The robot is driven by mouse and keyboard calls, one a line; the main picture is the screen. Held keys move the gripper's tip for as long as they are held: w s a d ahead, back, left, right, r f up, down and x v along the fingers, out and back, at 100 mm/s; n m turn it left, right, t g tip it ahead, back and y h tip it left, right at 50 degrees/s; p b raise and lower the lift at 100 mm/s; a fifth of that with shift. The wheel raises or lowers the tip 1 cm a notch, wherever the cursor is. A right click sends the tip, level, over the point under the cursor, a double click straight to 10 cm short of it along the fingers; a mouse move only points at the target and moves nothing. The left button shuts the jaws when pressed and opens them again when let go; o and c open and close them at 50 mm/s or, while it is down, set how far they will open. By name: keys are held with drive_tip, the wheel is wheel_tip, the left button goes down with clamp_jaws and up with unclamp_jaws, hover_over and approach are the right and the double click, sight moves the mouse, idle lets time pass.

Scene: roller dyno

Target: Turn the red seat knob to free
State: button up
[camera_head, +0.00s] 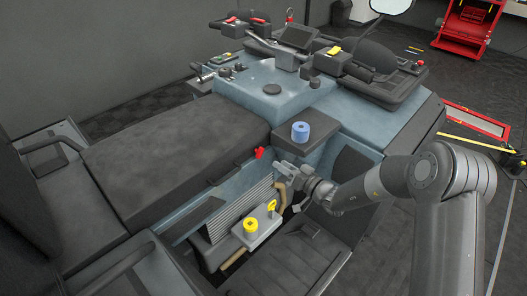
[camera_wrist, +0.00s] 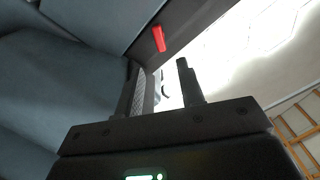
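The red seat knob (camera_head: 259,153) sits on the side of the machine below the long grey seat (camera_head: 175,150), near the upper edge of the open compartment. It also shows in the wrist view (camera_wrist: 159,38) as a red lever on a dark edge, ahead of the fingers. My gripper (camera_head: 284,170) is a little to the right of and below the red knob in the head view, apart from it. In the wrist view my gripper (camera_wrist: 161,70) has its two fingers spread with nothing between them. Which position the knob is set to cannot be told.
Below my gripper, a yellow cap (camera_head: 250,226) and a yellow handle (camera_head: 272,206) stand in the open engine compartment. A blue cylinder (camera_head: 300,131) stands on a dark ledge just above my gripper. A control console (camera_head: 273,92) lies farther back.

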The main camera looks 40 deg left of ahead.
sight(262, 153)
drive_tip(key=a, duration=0.9)
drive_tip(key=shift+a, duration=0.3)
clamp_jaws()
